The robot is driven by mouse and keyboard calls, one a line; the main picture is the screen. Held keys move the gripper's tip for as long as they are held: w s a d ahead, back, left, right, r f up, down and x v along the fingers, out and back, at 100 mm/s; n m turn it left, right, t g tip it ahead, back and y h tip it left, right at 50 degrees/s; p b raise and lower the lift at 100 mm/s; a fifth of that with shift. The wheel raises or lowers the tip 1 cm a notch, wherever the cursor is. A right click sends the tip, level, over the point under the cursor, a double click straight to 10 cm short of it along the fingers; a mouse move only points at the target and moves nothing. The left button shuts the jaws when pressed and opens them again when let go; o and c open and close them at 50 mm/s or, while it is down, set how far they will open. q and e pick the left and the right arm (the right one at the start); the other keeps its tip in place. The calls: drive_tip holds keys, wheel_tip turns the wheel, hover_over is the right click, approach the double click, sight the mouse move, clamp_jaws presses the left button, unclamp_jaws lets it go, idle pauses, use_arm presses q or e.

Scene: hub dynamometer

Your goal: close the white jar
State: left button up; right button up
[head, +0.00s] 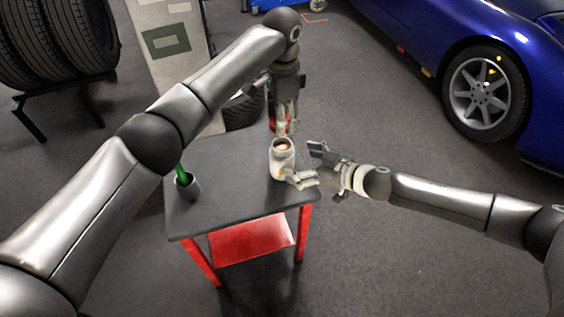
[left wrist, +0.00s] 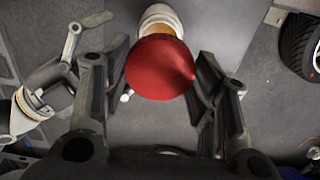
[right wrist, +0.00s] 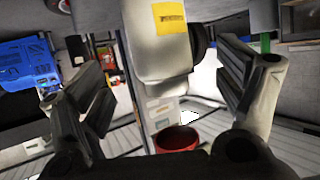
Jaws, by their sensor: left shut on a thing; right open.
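The white jar (head: 281,165) stands upright on the dark tabletop, its mouth open and brownish inside. The right wrist view shows its body with a yellow label (right wrist: 171,17). My left gripper (head: 287,127) comes down from above, shut on the red lid (left wrist: 160,68); the lid is off the jar, on its far side in the head view. The lid partly hides the jar (left wrist: 160,17) in the left wrist view. My right gripper (head: 309,163) is open just right of the jar, one finger overlapping its lower side; I cannot tell whether it touches.
A dark cup (head: 187,186) with a green item stands at the table's left. The table (head: 232,205) has a red lower shelf, and its top is clear between cup and jar. Tyres (head: 57,40) stand at the left and a blue car (head: 480,45) at the right.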

drive_tip(key=x, duration=0.7)
drive_tip(key=shift+d, duration=0.1)
drive_tip(key=c, duration=1.5)
use_arm(q)
hover_over(282, 149)
drive_tip(key=shift+f, duration=2.45)
use_arm(e)
drive_tip(key=shift+c, duration=0.2)
